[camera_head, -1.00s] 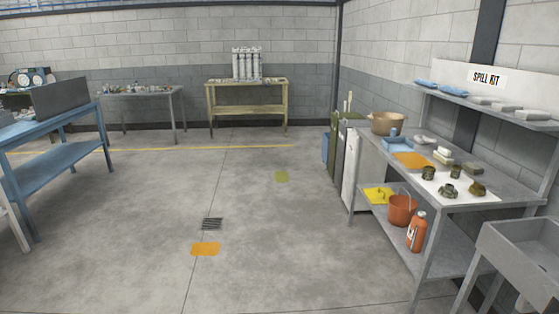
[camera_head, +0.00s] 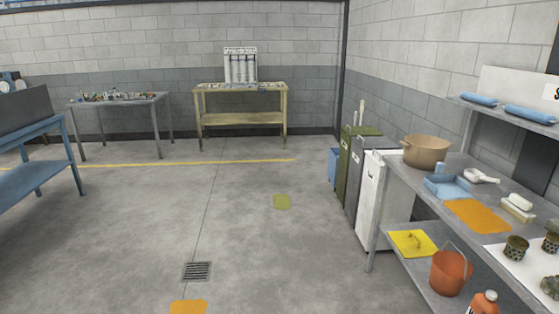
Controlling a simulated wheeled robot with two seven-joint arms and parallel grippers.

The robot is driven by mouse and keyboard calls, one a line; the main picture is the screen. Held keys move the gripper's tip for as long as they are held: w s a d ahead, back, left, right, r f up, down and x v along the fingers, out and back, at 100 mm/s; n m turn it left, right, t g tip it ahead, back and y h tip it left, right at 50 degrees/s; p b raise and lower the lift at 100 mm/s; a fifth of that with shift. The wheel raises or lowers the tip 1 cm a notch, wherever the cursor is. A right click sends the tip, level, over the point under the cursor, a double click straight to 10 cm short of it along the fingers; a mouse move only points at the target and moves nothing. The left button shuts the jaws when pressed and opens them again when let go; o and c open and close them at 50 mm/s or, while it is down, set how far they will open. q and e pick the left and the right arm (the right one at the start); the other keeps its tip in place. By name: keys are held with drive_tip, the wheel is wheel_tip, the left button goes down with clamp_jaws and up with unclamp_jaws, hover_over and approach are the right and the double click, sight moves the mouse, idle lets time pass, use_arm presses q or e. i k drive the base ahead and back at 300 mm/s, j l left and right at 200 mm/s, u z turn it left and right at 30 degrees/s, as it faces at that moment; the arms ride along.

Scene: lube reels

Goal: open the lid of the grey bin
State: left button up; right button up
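The grey bin (camera_head: 354,185) stands on the floor right of centre, in a row of tall narrow bins along the right wall. It is between a green bin (camera_head: 343,167) and a white bin (camera_head: 370,200). Only its narrow side shows; the white bin and the bench hide much of it. I cannot tell the state of its lid. Neither of my grippers is in view.
A grey bench (camera_head: 385,180) on the right holds a tan pot (camera_head: 427,150), with an orange bucket (camera_head: 450,271) on its lower shelf. A blue bin (camera_head: 334,168) stands beyond the green one. The floor (camera_head: 250,230) in the middle is clear, with a drain grate (camera_head: 197,271).

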sight(376, 142)
drive_tip(key=i, duration=1.85)
drive_tip(key=i+j+z, duration=0.15)
drive_tip(key=i+z, duration=0.25)
drive_tip(key=i, duration=0.2)
drive_tip(key=i+j+z, duration=0.4)
drive_tip(key=i, duration=0.2)
drive_tip(key=i+j+z, duration=1.1)
drive_tip(key=j, duration=0.2)
drive_tip(key=i+j+z, duration=0.2)
drive_tip(key=j, duration=0.15)
drive_tip(key=j+z, duration=0.25)
drive_tip(key=j, duration=0.1)
